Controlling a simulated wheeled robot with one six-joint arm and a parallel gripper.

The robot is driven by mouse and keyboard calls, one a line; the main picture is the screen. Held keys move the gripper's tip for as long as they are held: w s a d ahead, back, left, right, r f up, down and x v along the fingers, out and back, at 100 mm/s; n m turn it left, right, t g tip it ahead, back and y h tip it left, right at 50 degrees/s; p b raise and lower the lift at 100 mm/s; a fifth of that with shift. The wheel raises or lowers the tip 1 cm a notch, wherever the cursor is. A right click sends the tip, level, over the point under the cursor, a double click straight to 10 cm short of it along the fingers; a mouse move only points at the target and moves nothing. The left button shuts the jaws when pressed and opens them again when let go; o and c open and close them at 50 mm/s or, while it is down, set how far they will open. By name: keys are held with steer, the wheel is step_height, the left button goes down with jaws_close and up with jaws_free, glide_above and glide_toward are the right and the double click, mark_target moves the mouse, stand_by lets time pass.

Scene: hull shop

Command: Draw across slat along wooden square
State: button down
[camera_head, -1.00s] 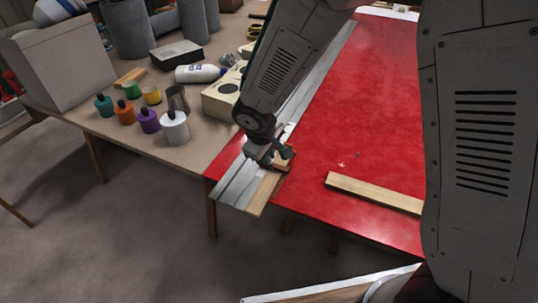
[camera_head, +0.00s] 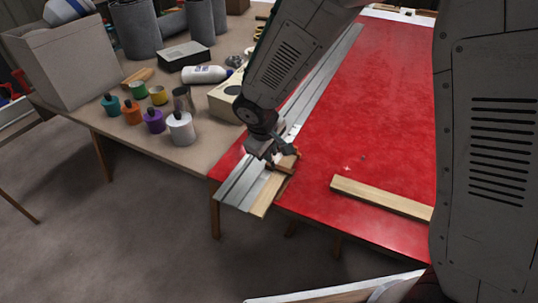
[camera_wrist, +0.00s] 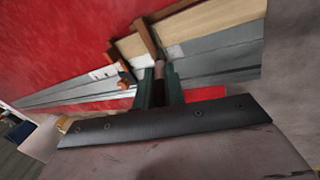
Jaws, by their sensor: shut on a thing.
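The pale wooden slat (camera_head: 266,193) lies beside grey metal rails at the near left end of the red table; it also shows in the wrist view (camera_wrist: 215,26). The brown wooden square (camera_wrist: 146,39) lies across the slat in the wrist view, with another brown part beside the rails. In the head view the square (camera_head: 288,167) is partly hidden by my gripper. My gripper (camera_wrist: 161,77) is shut on a slim brown rod-like tool (camera_wrist: 159,88), close beside the square and over the rails. Whether the tool's tip touches the slat is unclear.
Another wooden slat (camera_head: 382,198) lies apart on the red table (camera_head: 370,110).

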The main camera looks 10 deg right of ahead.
steer(key=shift+r, duration=5.75)
